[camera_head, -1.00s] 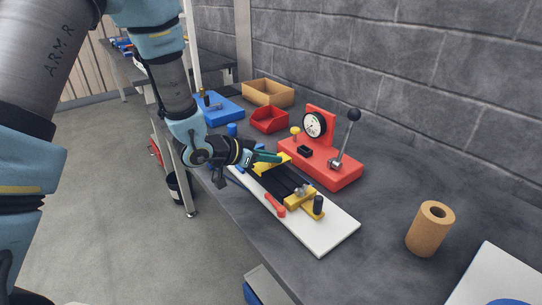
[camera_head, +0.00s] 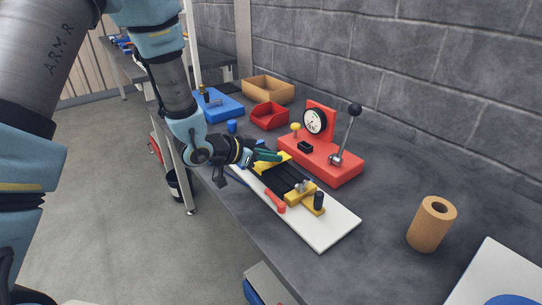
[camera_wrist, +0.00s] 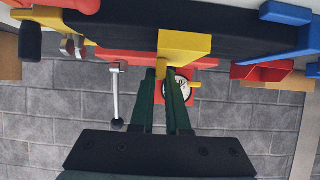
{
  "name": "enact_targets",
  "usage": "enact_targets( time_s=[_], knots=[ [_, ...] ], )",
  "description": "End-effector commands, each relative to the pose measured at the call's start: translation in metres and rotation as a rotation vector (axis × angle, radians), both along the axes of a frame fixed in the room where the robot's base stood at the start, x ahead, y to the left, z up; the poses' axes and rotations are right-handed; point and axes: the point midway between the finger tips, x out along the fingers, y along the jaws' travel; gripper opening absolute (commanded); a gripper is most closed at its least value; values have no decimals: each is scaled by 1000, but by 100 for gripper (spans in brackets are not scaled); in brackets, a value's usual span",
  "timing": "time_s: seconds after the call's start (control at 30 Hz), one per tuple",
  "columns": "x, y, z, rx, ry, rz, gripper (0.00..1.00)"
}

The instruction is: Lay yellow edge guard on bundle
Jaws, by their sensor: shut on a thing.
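My gripper (camera_head: 270,156) is over the far end of the black strip bundle (camera_head: 283,183), which lies on a white board (camera_head: 330,229). In the wrist view the green fingers (camera_wrist: 166,86) are shut on the narrow tab of the yellow edge guard (camera_wrist: 184,46). The guard's broad part overlaps the bundle (camera_wrist: 118,29) in that view. Yellow also shows just below the fingers in the head view. I cannot tell whether the guard rests on the bundle or is slightly above it.
A yellow clamp block (camera_head: 301,192) with a black knob sits at the bundle's near end, beside a red handle (camera_head: 274,201). A red gauge stand with a lever (camera_head: 335,172) is close on the right. Red bin (camera_head: 269,116) and cardboard box (camera_head: 267,91) stand behind; a brown roll (camera_head: 431,225) stands front right.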

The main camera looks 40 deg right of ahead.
Motion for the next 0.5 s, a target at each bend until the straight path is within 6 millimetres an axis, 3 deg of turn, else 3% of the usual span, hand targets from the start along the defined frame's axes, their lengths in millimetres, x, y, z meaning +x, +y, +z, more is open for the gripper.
enact_targets(
  time_s=[0.5],
  knots=[
    [0,0,-11,0,0,0,0]
  ],
)
